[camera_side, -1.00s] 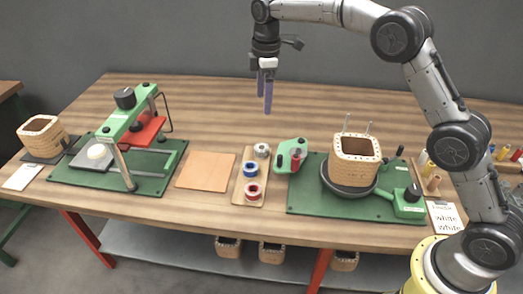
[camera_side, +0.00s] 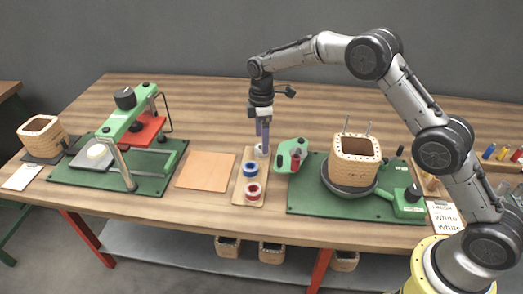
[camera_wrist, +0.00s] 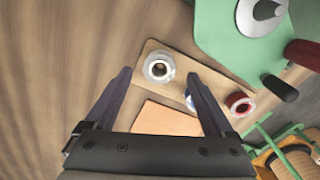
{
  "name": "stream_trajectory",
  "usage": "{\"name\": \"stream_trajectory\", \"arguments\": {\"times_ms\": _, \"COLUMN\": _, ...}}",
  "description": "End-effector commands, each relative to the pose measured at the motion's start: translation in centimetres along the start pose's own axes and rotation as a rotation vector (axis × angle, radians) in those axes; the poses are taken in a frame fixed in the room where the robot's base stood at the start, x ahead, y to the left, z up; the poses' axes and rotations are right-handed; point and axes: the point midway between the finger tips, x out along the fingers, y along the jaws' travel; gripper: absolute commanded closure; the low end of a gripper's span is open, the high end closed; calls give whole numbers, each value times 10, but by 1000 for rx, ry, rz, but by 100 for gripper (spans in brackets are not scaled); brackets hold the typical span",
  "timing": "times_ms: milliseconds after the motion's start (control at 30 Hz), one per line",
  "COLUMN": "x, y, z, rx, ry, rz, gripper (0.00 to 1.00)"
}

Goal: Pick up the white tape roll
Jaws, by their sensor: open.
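The white tape roll (camera_wrist: 159,67) lies flat on a small wooden board (camera_side: 239,188), at the board's far end. In the side view the roll (camera_side: 261,151) is mostly hidden behind my fingers. My gripper (camera_side: 262,143) is open and empty, pointing down right over the roll. In the wrist view my gripper (camera_wrist: 160,80) has its two fingers spread, with the roll between and slightly beyond the tips. Whether the fingers are at the roll's height I cannot tell. A blue tape roll (camera_side: 250,169) and a red tape roll (camera_side: 252,191) sit on the same board.
A green tape dispenser (camera_side: 291,155) stands close to the right of the roll. A tan square sheet (camera_side: 206,170) and a green press (camera_side: 125,125) are left. Bare table lies behind.

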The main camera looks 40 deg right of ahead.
Motion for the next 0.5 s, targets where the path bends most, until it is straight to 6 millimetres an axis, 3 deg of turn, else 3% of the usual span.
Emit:
{"name": "stream_trajectory", "arguments": {"times_ms": 200, "x": 26, "y": 0, "z": -1, "rx": 0, "ry": -1, "rz": -1, "gripper": 12}}
{"name": "stream_trajectory", "arguments": {"times_ms": 467, "x": 29, "y": 1, "z": -1, "rx": 0, "ry": 1, "rz": 1, "gripper": 12}}
{"name": "stream_trajectory", "arguments": {"times_ms": 500, "x": 29, "y": 0, "z": -1, "rx": 0, "ry": 1, "rz": 1, "gripper": 16}}
